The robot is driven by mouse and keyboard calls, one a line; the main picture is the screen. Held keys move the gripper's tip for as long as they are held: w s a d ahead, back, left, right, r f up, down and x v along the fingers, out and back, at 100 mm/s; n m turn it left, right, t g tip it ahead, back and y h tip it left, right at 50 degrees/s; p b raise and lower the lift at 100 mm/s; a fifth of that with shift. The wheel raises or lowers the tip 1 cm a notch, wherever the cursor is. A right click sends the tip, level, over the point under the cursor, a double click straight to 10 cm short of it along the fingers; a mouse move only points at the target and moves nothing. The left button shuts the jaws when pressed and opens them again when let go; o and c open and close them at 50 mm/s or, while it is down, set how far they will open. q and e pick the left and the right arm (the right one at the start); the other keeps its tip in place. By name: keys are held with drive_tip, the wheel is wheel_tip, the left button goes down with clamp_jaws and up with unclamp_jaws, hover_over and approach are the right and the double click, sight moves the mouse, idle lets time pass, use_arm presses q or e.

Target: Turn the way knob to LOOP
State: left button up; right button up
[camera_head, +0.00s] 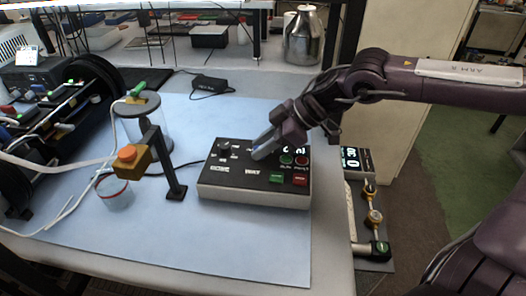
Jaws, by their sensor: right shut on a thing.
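The control box (254,190) is black-topped with pale sides and stands on the blue mat. My right gripper (259,153) reaches down from the right to the box's top, with its fingertips at the middle of the panel. It is shut on what seems to be the way knob, which the fingers hide. Its pointer setting cannot be seen, and the panel labels are too small to read. Another dark knob (224,149) stands at the panel's left, apart from the gripper. My left gripper is out of view.
A clear cylinder (146,125) stands behind a yellow block with an orange button (128,154) on a black post. A red-rimmed clear cup (115,194) is at left. The mat's front is clear.

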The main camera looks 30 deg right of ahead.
drive_tip(key=shift+w+d+f+n+g+y+b, duration=0.1)
drive_tip(key=shift+f+n+g+y+b, duration=0.2)
drive_tip(key=shift+n+g+b, duration=0.55)
drive_tip(key=n+g, duration=0.1)
drive_tip(key=n, duration=0.1)
drive_tip(key=n+g+b, duration=0.1)
drive_tip(key=n, duration=0.1)
drive_tip(key=shift+w+r+g+y, duration=0.1)
drive_tip(key=shift+w+g+y, duration=0.05)
drive_tip(key=shift+g+y, duration=0.15)
drive_tip(key=shift+n+g+b, duration=0.45)
drive_tip(key=shift+n+g, duration=0.1)
drive_tip(key=shift+n, duration=0.2)
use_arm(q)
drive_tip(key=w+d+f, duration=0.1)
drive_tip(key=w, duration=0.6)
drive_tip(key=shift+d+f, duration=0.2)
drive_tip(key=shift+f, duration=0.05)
use_arm(e)
drive_tip(key=shift+w+r+n+g, duration=0.1)
drive_tip(key=shift+r+n+g, duration=0.05)
drive_tip(key=shift+n+g, duration=1)
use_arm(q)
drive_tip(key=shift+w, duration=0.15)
use_arm(e)
drive_tip(key=shift+n, duration=0.25)
drive_tip(key=o, duration=1)
drive_tip(key=shift+r, duration=0.1)
